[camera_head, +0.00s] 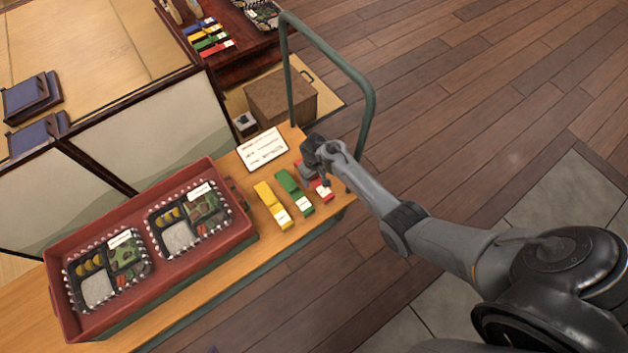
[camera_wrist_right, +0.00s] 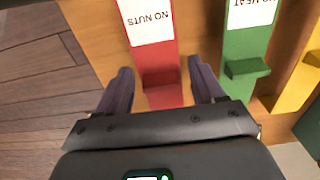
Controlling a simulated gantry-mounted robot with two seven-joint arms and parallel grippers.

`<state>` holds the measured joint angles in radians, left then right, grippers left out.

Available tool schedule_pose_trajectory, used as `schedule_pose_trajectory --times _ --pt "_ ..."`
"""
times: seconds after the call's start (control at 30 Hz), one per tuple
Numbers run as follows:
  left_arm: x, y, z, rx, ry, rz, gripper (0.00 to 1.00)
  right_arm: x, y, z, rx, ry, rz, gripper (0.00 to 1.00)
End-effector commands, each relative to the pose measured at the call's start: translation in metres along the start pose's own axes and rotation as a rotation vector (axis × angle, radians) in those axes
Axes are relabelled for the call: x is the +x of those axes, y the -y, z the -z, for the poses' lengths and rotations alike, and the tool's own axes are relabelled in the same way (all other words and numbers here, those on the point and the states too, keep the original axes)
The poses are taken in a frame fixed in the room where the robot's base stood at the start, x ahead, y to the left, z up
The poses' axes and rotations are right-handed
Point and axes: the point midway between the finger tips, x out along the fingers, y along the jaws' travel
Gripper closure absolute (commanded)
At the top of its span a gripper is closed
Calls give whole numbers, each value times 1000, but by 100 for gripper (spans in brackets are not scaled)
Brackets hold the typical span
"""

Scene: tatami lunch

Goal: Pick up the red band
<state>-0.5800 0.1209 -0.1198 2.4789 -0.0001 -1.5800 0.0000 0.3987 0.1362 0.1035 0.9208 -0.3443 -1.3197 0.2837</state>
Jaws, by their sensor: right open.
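The red band (camera_head: 322,188) lies on the wooden cart top at the right end of a row of bands, partly hidden by my right gripper in the head view. In the right wrist view the red band (camera_wrist_right: 160,70) has a white label reading "NO NUTS". My right gripper (camera_wrist_right: 160,80) is open, with one finger on each side of the red band's near part; I cannot tell whether they touch it. In the head view my right gripper (camera_head: 318,168) is over the band. My left gripper is not in view.
A green band (camera_head: 293,192) and a yellow band (camera_head: 271,205) lie left of the red one. A printed card (camera_head: 262,149) is behind them. A red tray (camera_head: 165,262) with two bento boxes stands left. A green cart handle (camera_head: 365,110) rises close to my right arm.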

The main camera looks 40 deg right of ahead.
Motion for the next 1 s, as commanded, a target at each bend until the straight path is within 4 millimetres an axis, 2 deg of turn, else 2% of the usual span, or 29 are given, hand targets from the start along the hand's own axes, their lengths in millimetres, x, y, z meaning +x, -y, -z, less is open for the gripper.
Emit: schedule_pose_trajectory --times 0.2,0.43,0.77,1.0 --pt "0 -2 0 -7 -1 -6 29 0 0 0 0 -1 0 32" --pt "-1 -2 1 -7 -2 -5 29 0 0 0 0 -1 0 66" --pt "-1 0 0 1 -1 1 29 -1 0 0 0 -1 0 66" --pt "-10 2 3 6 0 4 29 -11 0 0 0 -1 0 66"
